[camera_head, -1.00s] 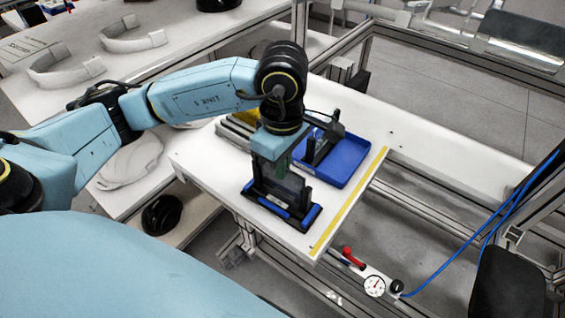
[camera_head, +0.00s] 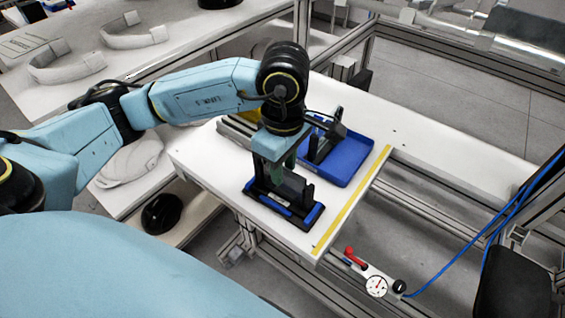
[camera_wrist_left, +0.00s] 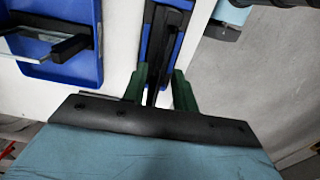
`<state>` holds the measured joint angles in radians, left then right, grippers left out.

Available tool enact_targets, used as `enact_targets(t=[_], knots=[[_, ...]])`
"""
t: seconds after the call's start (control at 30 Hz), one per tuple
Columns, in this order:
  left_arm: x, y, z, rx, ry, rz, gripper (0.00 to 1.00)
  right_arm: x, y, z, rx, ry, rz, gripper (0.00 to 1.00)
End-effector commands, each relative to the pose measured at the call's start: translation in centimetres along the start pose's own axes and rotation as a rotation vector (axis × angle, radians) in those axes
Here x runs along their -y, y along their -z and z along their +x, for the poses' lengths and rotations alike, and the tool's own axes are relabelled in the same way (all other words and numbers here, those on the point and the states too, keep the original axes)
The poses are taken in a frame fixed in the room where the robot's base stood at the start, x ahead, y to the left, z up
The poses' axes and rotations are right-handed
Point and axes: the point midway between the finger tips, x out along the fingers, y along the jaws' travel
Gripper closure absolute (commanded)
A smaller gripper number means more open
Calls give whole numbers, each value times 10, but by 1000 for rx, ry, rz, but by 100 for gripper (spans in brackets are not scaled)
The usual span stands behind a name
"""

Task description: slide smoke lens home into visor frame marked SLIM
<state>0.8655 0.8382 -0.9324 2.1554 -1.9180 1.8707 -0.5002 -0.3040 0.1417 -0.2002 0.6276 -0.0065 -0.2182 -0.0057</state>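My left gripper (camera_head: 283,172) is over a dark upright visor frame with blue strips on its base (camera_head: 284,206), on the white table's near part. The wrist view shows its two green fingers (camera_wrist_left: 160,88) apart, one on each side of a thin dark upright edge (camera_wrist_left: 153,84), which looks like the smoke lens. A gap shows between this edge and the right finger. The lens stands in line with the frame (camera_wrist_left: 173,24); how deep it sits is hidden. No SLIM marking is readable. My right gripper is not in view.
A blue tray (camera_head: 357,165) holding another black upright piece (camera_head: 326,139) is just behind the frame. A yellow strip (camera_head: 352,203) runs along the table's right edge. A gauge (camera_head: 377,286) and red handle sit below. White curved shells (camera_head: 66,68) lie at back left.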

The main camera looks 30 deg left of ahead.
Motion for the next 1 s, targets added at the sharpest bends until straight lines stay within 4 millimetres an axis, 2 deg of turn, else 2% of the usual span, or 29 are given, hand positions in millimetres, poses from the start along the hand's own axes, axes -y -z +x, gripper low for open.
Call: enact_targets(t=[0.13, 0.27, 0.6, 0.7, 0.83, 1.0], knots=[[0, 0, -2, 0, -1, 0, 72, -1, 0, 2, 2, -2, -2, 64], [-1, 0, -18, 1, -5, 0, 72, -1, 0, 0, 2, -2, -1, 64], [-1, 2, -96, 2, -6, 0, 72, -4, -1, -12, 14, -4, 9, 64], [0, 3, -114, 2, -5, 0, 72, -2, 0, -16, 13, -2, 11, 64], [0, 3, -128, 2, -4, -1, 72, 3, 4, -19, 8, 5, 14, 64], [0, 3, -133, 3, -1, 0, 72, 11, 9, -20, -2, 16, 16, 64]])
